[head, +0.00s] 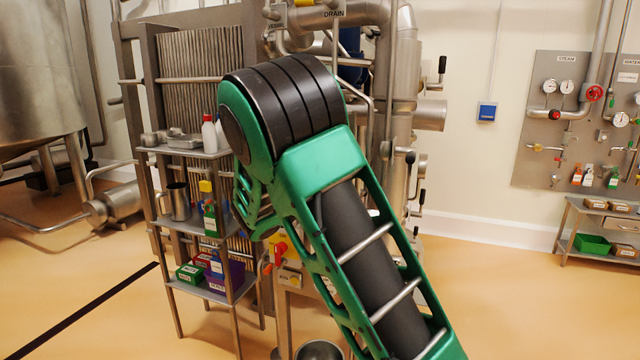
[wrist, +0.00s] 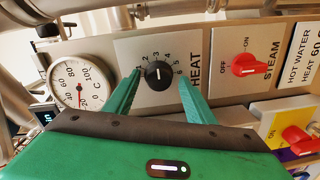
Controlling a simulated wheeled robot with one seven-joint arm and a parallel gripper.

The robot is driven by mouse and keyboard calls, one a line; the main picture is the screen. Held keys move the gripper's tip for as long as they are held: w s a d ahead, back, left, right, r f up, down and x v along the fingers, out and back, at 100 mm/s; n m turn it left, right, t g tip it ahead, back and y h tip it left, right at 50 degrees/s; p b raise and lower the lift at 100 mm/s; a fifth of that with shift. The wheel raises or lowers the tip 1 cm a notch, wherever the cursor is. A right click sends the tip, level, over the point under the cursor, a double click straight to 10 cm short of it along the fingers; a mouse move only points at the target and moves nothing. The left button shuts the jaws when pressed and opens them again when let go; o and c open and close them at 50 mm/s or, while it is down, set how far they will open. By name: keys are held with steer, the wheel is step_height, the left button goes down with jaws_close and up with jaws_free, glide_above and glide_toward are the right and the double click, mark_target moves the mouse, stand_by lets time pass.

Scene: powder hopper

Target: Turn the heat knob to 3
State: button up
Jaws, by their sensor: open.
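The black heat knob (wrist: 158,74) sits on a pale plate marked HEAT (wrist: 196,70), with numbers 1 to 6 arched around its upper side. It carries a small white mark; I cannot read for sure which number it points to. My gripper (wrist: 160,77) is open, its two green fingers reaching up the wrist view, one tip on each side of the knob. I cannot tell whether either finger touches it. In the head view my green arm hides the heat knob and the gripper.
Left of the knob is a round temperature dial (wrist: 80,86). To its right are a red STEAM switch (wrist: 245,65) and, lower, a red knob on a yellow plate (wrist: 297,138). A pipe runs above. In the head view a shelf rack (head: 205,290) stands left of my arm.

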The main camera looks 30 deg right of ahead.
steer(key=v, duration=1)
steer(key=shift+a, duration=0.1)
steer(key=s+d+f+m+g+y, duration=0.35)
steer(key=s+d+f, duration=0.25)
steer(key=s, duration=0.3)
steer(key=s+d+f+m+g+y, duration=0.2)
steer(key=s+d+f+m+g, duration=0.3)
steer(key=s, duration=0.4)
steer(key=s+a+f+m+g+y, duration=0.1)
steer(key=s+a+y, duration=0.3)
steer(key=s, duration=0.7)
steer(key=s+a+f+m+g+y, duration=0.1)
steer(key=s+a+f+y, duration=0.1)
steer(key=s+a+y, duration=0.2)
steer(key=s+a, duration=0.3)
steer(key=s, duration=0.4)
steer(key=shift+s+a, duration=0.25)
steer(key=shift+a, duration=0.1)
steer(key=shift+m+y, duration=0.25)
steer(key=shift+c, duration=0.6)
